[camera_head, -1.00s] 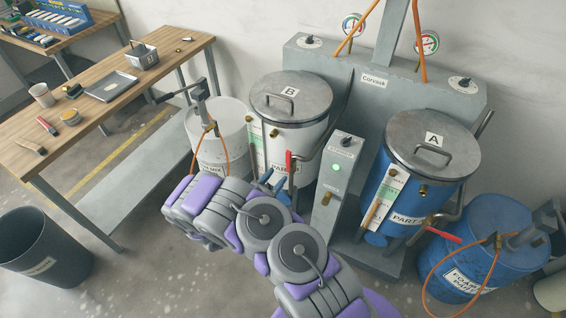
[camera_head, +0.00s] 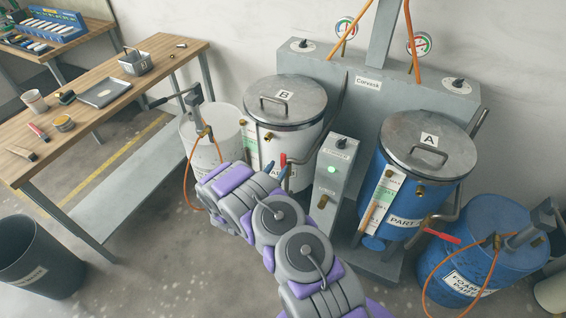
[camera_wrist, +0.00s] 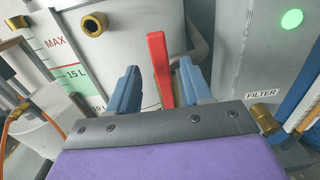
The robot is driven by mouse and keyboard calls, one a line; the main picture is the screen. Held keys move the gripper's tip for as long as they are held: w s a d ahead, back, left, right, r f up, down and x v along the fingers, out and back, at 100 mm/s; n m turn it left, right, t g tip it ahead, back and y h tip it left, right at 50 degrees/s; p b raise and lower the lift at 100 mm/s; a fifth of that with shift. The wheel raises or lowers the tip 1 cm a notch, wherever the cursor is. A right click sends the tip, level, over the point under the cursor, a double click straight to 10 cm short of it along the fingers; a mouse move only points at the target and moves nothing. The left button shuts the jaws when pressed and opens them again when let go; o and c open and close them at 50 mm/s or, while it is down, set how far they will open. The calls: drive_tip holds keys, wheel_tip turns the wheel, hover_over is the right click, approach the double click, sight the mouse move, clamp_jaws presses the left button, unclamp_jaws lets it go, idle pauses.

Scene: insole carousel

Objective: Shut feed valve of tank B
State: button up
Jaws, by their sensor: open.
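Tank B (camera_head: 285,137) is the white tank with a grey lid marked B, left of the control box. Its red valve handle (camera_wrist: 160,68) stands upright in the wrist view, in front of the tank wall. In the head view only a little of the red handle (camera_head: 283,160) shows. My gripper (camera_wrist: 157,82) is open, with one blue finger on each side of the handle. I cannot tell whether either finger touches it. The valve body is hidden behind my gripper.
The grey control box (camera_head: 332,175) with a lit green lamp stands just right of my gripper. Blue tank A (camera_head: 393,205) with its red handle (camera_head: 441,236) is further right. A white drum (camera_head: 200,160) with an orange hose stands to the left. The workbench (camera_head: 60,105) is far left.

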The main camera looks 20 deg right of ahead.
sight(282, 161)
drive_tip(key=shift+b+x, duration=0.4)
drive_tip(key=shift+x, duration=2.25)
drive_tip(key=shift+c, duration=0.3)
drive_tip(key=shift+w, duration=0.1)
clamp_jaws()
